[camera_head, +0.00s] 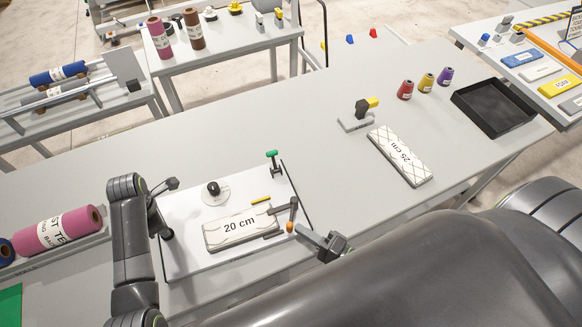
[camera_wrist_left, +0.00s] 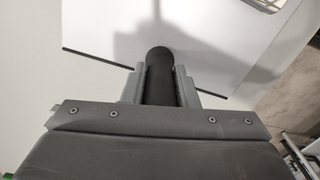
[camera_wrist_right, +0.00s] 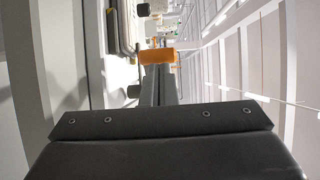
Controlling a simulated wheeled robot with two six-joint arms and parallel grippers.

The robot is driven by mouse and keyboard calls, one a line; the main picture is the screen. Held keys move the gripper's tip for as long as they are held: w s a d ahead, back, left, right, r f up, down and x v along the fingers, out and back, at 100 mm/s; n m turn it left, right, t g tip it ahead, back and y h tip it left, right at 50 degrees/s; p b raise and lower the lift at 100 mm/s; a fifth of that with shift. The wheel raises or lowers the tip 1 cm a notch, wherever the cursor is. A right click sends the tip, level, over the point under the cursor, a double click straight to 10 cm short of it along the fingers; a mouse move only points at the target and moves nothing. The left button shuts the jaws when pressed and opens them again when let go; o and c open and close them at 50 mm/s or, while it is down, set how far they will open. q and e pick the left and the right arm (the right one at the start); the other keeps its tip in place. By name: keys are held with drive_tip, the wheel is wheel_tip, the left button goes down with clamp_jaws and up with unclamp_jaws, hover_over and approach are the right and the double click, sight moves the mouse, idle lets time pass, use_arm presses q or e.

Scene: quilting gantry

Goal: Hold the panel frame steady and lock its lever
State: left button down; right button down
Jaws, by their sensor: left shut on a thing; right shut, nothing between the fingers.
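The panel frame is a white board (camera_head: 185,262) lying on the grey table, with a "20 cm" quilted block (camera_head: 240,228) on it. My left gripper (camera_head: 164,232) is shut on a dark round handle at the board's left edge; the black handle (camera_wrist_left: 159,75) stands between its fingers in the left wrist view. A lever with an orange knob (camera_head: 290,227) is at the board's right side. My right gripper (camera_head: 306,234) is shut and empty, its tips at the orange knob. In the right wrist view the orange knob (camera_wrist_right: 157,56) is right at the fingertips; contact is unclear.
A green-topped clamp (camera_head: 272,154) and a black knob (camera_head: 213,188) are on the board. A "25 cm" block (camera_head: 400,156), thread cones (camera_head: 405,90) and a black tray (camera_head: 493,107) are farther right. A pink roll (camera_head: 60,230) lies at left. The table's middle is clear.

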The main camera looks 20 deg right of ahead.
use_arm(q)
drive_tip(key=shift+s+f, duration=0.25)
use_arm(e)
drive_tip(key=d, duration=0.1)
drive_tip(key=s+d, duration=0.2)
drive_tip(key=shift+d+f, duration=0.25)
drive_tip(key=v, duration=0.9)
drive_tip(key=shift+s+a, duration=0.3)
drive_tip(key=shift+s, duration=0.1)
use_arm(q)
drive_tip(key=c, duration=1.1)
unclamp_jaws()
drive_tip(key=shift+w, duration=0.1)
drive_tip(key=shift+o, duration=0.2)
drive_tip(key=shift+r, duration=0.1)
drive_tip(key=shift+r, duration=0.1)
use_arm(e)
drive_tip(key=shift+r, duration=0.1)
